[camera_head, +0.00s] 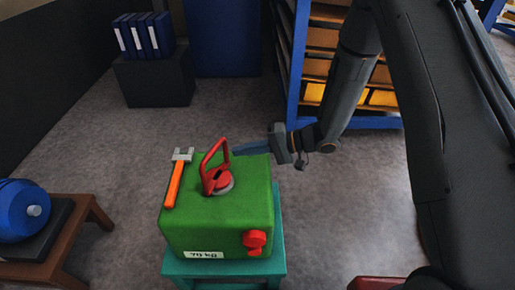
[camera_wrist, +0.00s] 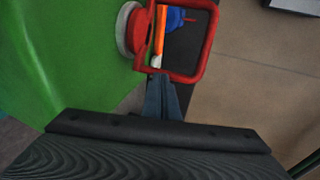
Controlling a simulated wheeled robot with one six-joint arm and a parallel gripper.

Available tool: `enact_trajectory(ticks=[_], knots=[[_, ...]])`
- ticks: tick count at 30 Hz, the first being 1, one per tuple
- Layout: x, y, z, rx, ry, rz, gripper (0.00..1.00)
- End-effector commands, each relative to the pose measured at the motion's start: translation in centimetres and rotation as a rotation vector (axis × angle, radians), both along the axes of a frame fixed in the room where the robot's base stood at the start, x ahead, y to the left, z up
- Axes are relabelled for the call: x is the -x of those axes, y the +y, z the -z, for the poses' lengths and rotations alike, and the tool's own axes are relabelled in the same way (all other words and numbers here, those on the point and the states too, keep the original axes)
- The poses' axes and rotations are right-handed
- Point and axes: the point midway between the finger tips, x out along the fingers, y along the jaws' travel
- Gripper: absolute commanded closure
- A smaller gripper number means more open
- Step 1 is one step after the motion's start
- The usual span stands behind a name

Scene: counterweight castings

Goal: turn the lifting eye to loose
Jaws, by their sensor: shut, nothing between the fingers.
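The green casting (camera_head: 240,215) carries a red lifting eye (camera_head: 207,158) on a pale round base on its top. The eye's loop stands up, leaning slightly. My gripper (camera_head: 236,150) comes in from the right, shut and empty, with its fingertips close beside the loop. In the wrist view the red lifting eye (camera_wrist: 205,50) is just ahead of my gripper (camera_wrist: 157,75), whose tips are at the loop's lower edge. I cannot tell whether they touch. The green casting also fills the left of the wrist view (camera_wrist: 60,60).
An orange-handled hammer (camera_head: 174,185) lies on the casting's top left. A red knob (camera_head: 254,239) and a "70 kg" label (camera_head: 204,254) are on its front. It sits on a teal stand (camera_head: 225,267). A brown table (camera_head: 90,212) holds a blue round object (camera_head: 22,208). Shelving (camera_head: 300,60) stands behind.

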Motion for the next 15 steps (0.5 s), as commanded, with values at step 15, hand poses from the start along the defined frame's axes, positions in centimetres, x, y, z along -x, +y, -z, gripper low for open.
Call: enact_trajectory(ticks=[15], knots=[[0.1,1.5,0.0,0.000,0.001,-0.002,1.00]])
